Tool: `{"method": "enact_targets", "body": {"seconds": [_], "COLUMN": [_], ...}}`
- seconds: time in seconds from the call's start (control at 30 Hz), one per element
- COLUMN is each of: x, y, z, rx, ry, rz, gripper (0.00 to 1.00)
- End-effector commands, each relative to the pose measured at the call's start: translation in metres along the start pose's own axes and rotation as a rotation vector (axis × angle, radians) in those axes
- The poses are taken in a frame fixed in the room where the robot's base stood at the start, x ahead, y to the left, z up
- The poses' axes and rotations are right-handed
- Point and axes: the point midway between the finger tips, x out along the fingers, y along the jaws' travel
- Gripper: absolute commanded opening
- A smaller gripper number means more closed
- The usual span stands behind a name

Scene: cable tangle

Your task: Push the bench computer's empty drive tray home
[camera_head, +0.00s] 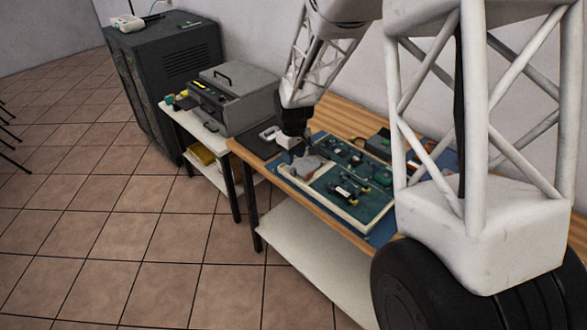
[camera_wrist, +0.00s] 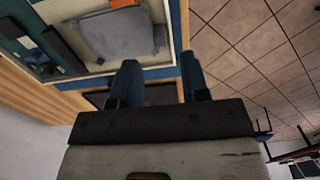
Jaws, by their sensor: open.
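The bench computer (camera_head: 240,90) looks to be the grey box with a black top handle on the small white table at left. Its front faces left and carries dark slots and small coloured parts; a dark flat piece (camera_head: 215,126) juts out low at its near end. I cannot tell for sure whether this is the drive tray. My gripper (camera_head: 297,150) hangs over the left end of the wooden bench, right of the computer and apart from it. In the wrist view its two blue-grey fingers (camera_wrist: 160,72) are spread, with nothing between them.
A cream-rimmed tray (camera_head: 352,222) holding circuit boards and a grey lump (camera_head: 305,166) lies on the wooden bench (camera_head: 350,119) close to my gripper. The lump also shows in the wrist view (camera_wrist: 125,37). A black cabinet (camera_head: 160,75) stands beyond the computer.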

Motion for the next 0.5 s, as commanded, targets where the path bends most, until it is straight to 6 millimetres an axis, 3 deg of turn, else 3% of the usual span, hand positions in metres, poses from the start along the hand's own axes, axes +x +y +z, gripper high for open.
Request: {"method": "enact_targets", "body": {"seconds": [0.5], "x": [0.052], "y": [0.0], "z": [0.0], "rx": [0.0], "ry": [-0.001], "rz": [0.0], "gripper": [0.41]}}
